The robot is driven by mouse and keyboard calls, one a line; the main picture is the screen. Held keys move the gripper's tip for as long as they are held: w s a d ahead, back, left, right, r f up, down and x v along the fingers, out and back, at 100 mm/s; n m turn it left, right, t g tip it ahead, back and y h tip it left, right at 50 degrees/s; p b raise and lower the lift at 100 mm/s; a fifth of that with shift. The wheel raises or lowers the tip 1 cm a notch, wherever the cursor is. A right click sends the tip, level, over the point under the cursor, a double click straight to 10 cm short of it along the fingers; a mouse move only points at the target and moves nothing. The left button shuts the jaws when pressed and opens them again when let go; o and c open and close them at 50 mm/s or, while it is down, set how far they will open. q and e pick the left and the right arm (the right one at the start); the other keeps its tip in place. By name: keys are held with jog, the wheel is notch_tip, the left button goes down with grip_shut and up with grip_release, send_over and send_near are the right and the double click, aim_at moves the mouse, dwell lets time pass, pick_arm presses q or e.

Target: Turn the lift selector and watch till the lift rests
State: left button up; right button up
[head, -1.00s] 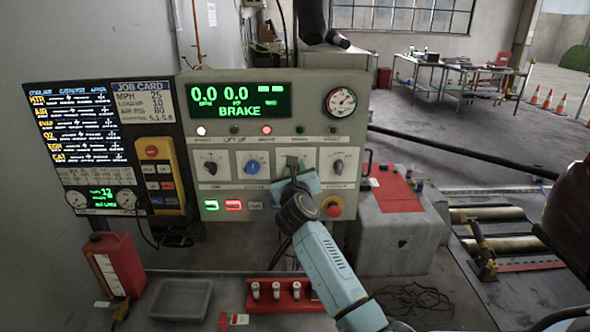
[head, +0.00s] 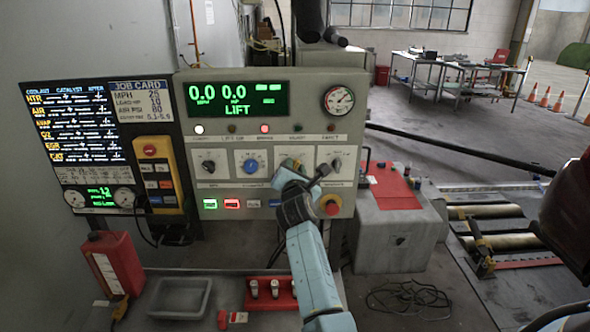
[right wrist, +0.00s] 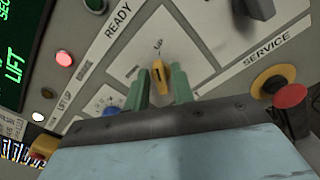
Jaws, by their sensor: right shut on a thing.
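The lift selector (right wrist: 159,76) is a small yellow knob under an "UP" mark in the right wrist view. My right gripper (right wrist: 160,88) has its green fingers on either side of the knob and is shut on it. In the head view my right gripper (head: 291,172) covers most of that selector's card. The green display (head: 239,100) reads 0.0, 0.0 and "LIFT". A white lamp (head: 199,129) and a reddish lamp (head: 265,128) glow below it. The floor rollers (head: 497,238) lie at the right. My left gripper is not in view.
A red mushroom button (right wrist: 290,96) on a yellow collar sits close to my gripper. A blue knob (head: 250,167) is left of it. A grey tray (head: 180,298) and a red rack (head: 268,293) lie below the panel. A grey box (head: 402,242) stands right.

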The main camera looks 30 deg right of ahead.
jog(key=shift+f+m, duration=0.1)
jog(key=shift+m, duration=0.7)
jog(key=o, duration=0.7)
jog(key=shift+s, duration=0.1)
jog(key=v, duration=1.3)
jog(key=shift+a+b, duration=0.1)
jog(key=shift+b, duration=0.3)
